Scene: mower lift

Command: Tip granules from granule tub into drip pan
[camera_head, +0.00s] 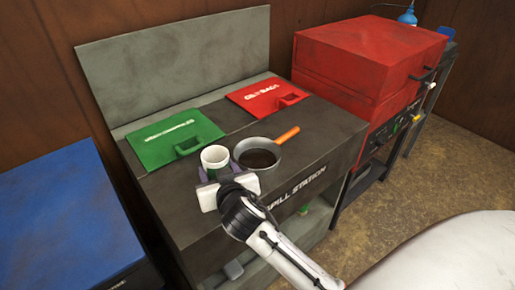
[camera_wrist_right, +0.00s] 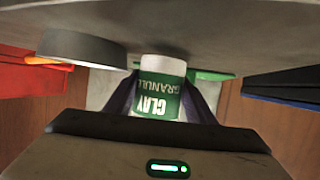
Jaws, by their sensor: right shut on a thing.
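The granule tub (camera_head: 214,158) is white with a green label reading clay granules. It looks upright at the front of the spill station bench, and it also shows in the wrist view (camera_wrist_right: 161,86). My right gripper (camera_head: 219,172) is shut on it, with one dark finger on each side. I cannot tell whether the tub touches the bench top. The drip pan (camera_head: 257,154) is just right of the tub, a round grey pan with an orange handle and a dark inside. Its side shows in the wrist view (camera_wrist_right: 84,48). My left gripper is not in view.
A green lid or panel (camera_head: 177,138) and a red one (camera_head: 266,96) lie behind on the bench top (camera_head: 224,125). A grey backboard (camera_head: 180,65) rises behind. A blue box (camera_head: 60,225) stands at left, a red chest (camera_head: 370,60) at right. The bench's right end is clear.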

